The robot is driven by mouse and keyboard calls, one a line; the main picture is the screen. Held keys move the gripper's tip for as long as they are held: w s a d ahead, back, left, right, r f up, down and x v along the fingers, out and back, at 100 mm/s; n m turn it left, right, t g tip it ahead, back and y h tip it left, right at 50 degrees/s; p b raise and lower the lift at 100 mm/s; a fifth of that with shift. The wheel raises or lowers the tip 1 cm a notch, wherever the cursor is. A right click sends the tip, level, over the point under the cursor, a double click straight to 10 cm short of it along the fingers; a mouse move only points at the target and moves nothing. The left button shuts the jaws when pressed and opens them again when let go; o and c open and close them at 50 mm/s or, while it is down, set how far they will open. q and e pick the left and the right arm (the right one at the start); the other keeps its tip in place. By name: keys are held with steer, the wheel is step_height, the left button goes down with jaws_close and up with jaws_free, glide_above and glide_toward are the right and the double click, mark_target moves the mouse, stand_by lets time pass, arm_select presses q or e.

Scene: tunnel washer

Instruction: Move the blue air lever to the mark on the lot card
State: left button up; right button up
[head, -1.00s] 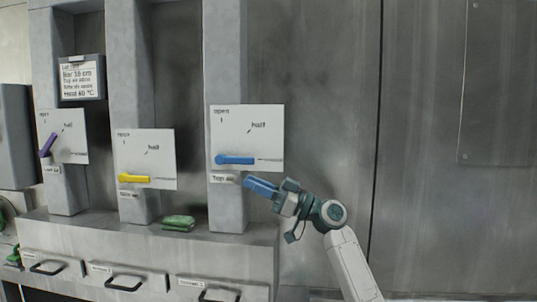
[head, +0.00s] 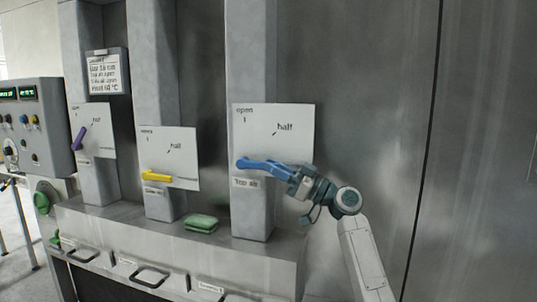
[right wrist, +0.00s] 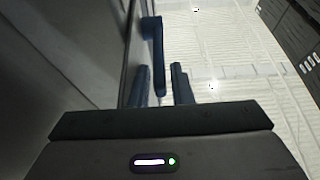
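The blue lever (head: 256,164) is on the right white plate (head: 295,130), above a label that seems to read "Top air". It pivots at its left end and points right, about level. The plate has marks for "open" at the top and "half" on the diagonal. The lot card (head: 104,74) hangs at upper left; its small print is hard to read. My right gripper (head: 277,168) is at the lever's free end. In the right wrist view its fingers (right wrist: 160,85) are apart, with the lever (right wrist: 157,60) between them. My left gripper is out of view.
A yellow lever (head: 157,177) and a purple lever (head: 79,138) sit on plates to the left. A green pad (head: 201,222) lies on the ledge below. Drawers with handles (head: 150,276) are under it. A control panel (head: 32,125) stands at far left. The wall to the right is bare.

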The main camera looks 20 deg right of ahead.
steer(key=shift+p+x, duration=0.3)
steer(key=shift+x, duration=0.6)
steer(key=shift+c, duration=0.2)
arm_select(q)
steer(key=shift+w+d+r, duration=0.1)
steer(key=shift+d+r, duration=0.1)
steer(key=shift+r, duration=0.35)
arm_select(e)
jaws_close()
